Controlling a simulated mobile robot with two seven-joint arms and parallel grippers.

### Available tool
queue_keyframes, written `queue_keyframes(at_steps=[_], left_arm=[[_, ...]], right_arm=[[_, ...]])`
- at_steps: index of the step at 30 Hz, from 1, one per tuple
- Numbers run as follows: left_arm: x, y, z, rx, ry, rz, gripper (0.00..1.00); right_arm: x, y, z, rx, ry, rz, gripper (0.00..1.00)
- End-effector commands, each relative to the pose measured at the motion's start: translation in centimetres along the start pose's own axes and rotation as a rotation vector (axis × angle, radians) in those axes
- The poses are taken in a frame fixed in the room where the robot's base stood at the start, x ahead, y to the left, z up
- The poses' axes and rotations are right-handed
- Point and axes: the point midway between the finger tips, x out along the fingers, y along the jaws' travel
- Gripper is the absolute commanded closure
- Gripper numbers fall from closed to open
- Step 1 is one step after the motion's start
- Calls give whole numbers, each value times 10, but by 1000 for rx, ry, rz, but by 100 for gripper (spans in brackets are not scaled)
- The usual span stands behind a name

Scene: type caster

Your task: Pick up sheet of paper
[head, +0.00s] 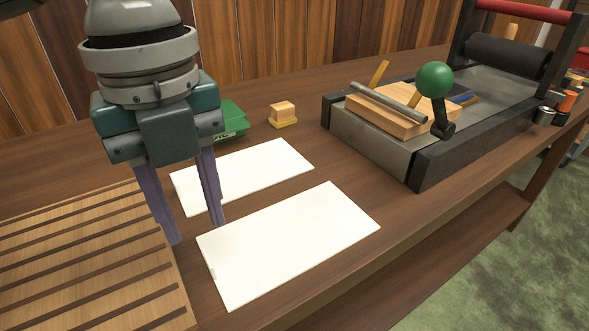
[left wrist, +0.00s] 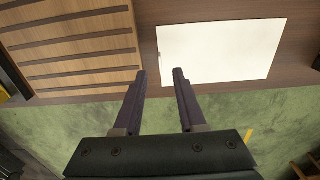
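Two white sheets of paper lie flat on the brown wooden table. The nearer sheet (head: 290,245) is in the middle of the head view, and the farther sheet (head: 250,172) is just behind it. One sheet (left wrist: 222,50) shows in the left wrist view, right of my fingers. My left gripper (head: 195,231) points down with its two purple fingers apart and nothing between them. In the head view its right finger crosses the nearer sheet's left corner and covers part of the farther sheet. The left wrist view shows the open fingers (left wrist: 160,73) beside the sheet's left edge. My right gripper is not in view.
A slatted wooden rack (head: 85,265) stands left of the sheets. A green box (head: 230,119) and a small wooden block (head: 283,112) sit behind. A press with a green-knobbed handle (head: 435,79) stands at the right. The table's front edge runs close to the nearer sheet.

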Motion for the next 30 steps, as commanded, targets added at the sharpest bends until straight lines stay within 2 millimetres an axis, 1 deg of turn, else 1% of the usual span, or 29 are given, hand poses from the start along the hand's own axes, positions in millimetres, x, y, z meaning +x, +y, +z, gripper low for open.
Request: queue_keyframes(at_steps=[1,5,9,12,15,21,22,23,30], left_arm=[[6,0,0,0,0,0,60],[18,0,-1,-1,1,0,60],[41,1,-1,-2,1,2,60],[55,1,-1,-2,0,0,60],[61,0,-1,-1,-2,-1,60],[61,0,-1,0,-2,-2,60],[61,0,-1,0,-3,-2,61],[61,0,-1,0,-3,-2,64],[61,0,-1,-1,-3,-2,92]], right_arm=[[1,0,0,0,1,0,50],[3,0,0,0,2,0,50],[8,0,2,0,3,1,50],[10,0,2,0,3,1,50],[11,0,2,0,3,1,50],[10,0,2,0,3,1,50],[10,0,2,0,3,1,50],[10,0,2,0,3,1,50],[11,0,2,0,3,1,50]])
